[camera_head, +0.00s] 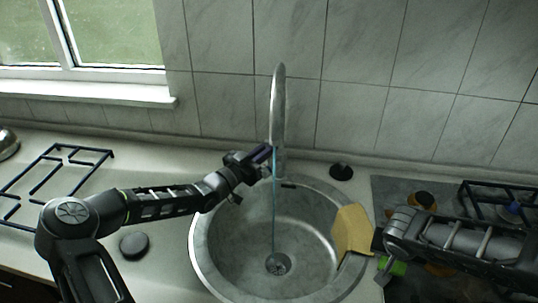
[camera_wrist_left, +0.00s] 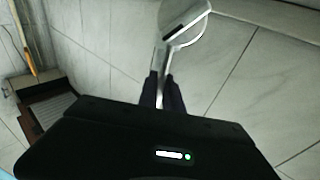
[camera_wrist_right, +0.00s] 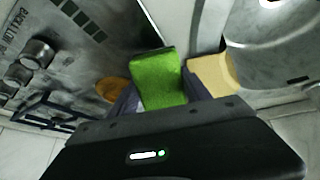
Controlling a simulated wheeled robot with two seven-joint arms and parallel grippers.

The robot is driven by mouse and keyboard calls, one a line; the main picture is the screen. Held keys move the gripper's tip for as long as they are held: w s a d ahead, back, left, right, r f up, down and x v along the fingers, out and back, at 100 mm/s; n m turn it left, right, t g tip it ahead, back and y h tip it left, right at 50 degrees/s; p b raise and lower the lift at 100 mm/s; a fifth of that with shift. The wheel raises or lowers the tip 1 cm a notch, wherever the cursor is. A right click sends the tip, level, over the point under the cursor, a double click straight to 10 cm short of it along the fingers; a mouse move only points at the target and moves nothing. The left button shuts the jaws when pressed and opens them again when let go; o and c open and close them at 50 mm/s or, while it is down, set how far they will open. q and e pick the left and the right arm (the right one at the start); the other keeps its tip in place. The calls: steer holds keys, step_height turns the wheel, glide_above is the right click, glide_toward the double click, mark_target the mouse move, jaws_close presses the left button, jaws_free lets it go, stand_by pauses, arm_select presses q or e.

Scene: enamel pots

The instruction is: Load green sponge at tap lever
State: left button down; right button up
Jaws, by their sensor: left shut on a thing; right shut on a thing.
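The silver tap (camera_head: 279,100) stands behind the round sink, and a thin blue stream of water (camera_head: 274,205) falls from it to the drain. My left gripper (camera_head: 262,156) is shut at the tap; in the left wrist view its fingers (camera_wrist_left: 162,92) close on the slim metal tap lever (camera_wrist_left: 160,84). The green sponge (camera_head: 396,266) is partly hidden by my right arm at the right of the sink. In the right wrist view the green sponge (camera_wrist_right: 160,78) sits between the fingers of my right gripper (camera_wrist_right: 162,104), which is shut on it.
The steel sink (camera_head: 208,255) is open in the middle. A yellow piece (camera_head: 352,230) leans on its right rim, close to my right gripper. A hob (camera_head: 388,190) lies at the right, with a black grate (camera_head: 60,165) at the left. Black round pieces (camera_head: 341,172) stand on the worktop.

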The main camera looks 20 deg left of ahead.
arm_select(q)
steer(key=c, duration=1.5)
jaws_free()
steer(key=shift+s, duration=0.1)
